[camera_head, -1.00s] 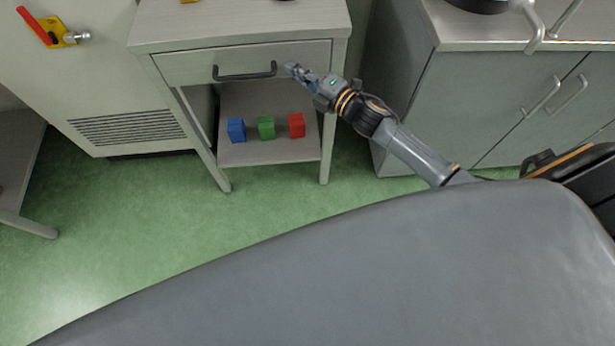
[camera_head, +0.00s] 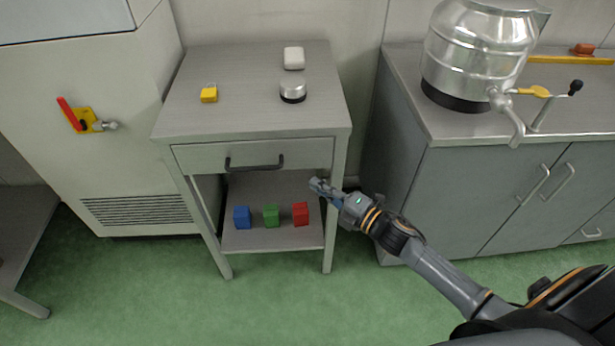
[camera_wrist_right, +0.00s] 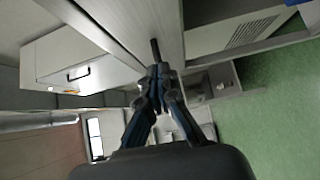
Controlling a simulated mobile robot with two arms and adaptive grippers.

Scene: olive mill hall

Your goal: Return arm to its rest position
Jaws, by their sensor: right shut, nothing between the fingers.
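My right arm (camera_head: 437,272) comes in from the lower right in the head view. Its right gripper (camera_head: 315,183) is shut and empty, in front of the small grey table's right side, below the drawer (camera_head: 215,156) and its dark handle (camera_head: 254,165). The drawer looks closed. In the right wrist view the gripper's fingers (camera_wrist_right: 158,72) meet at their tips, with the dark handle (camera_wrist_right: 155,48) seen just beyond them; I cannot tell whether they touch. My left gripper is not in view.
On the table top (camera_head: 240,120) are a yellow block (camera_head: 209,93), a round metal-topped item (camera_head: 292,92) and a white item (camera_head: 294,58). Blue (camera_head: 242,217), green (camera_head: 271,215) and red (camera_head: 300,213) cubes stand on the lower shelf. A grey cabinet (camera_head: 470,205) with a steel vessel (camera_head: 480,50) stands right.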

